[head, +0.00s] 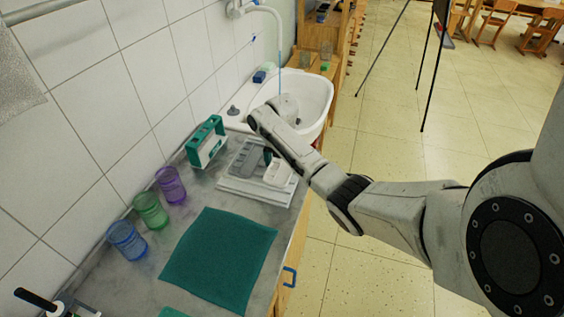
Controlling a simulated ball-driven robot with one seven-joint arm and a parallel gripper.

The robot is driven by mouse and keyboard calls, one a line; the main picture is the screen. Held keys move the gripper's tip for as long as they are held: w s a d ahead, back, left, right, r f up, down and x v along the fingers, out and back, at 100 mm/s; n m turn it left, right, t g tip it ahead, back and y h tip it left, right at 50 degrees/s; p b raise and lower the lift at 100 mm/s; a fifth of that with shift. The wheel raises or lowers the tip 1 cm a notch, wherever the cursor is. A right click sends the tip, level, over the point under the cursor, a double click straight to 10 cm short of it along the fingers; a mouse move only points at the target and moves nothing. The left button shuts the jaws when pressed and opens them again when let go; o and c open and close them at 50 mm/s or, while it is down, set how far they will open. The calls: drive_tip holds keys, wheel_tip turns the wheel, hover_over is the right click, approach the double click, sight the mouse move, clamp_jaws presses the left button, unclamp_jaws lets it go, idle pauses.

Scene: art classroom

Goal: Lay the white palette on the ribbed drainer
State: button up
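The ribbed drainer (243,190) is a pale flat tray on the grey counter, just in front of the sink. The white palette (277,173) is a small light piece over the drainer's right side. It looks to be at or just above the drainer's surface, but I cannot tell whether it touches. My gripper (269,156) is at the palette's far end, pointing down over the drainer. My arm's end covers part of this area, and I cannot see whether the fingers grip the palette. A grey piece (245,158) lies on the drainer's left part.
A green-and-white holder (206,143) stands left of the drainer by the tiled wall. Purple (171,185), green (151,211) and blue (126,240) cups line the wall. A teal mat (217,260) covers the counter's near part. The white sink (303,95) is behind.

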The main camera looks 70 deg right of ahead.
sight(283, 168)
drive_tip(key=shift+o, duration=0.7)
drive_tip(key=shift+r, duration=0.15)
wheel_tip(283, 168, up, 12)
drive_tip(key=p, duration=0.1)
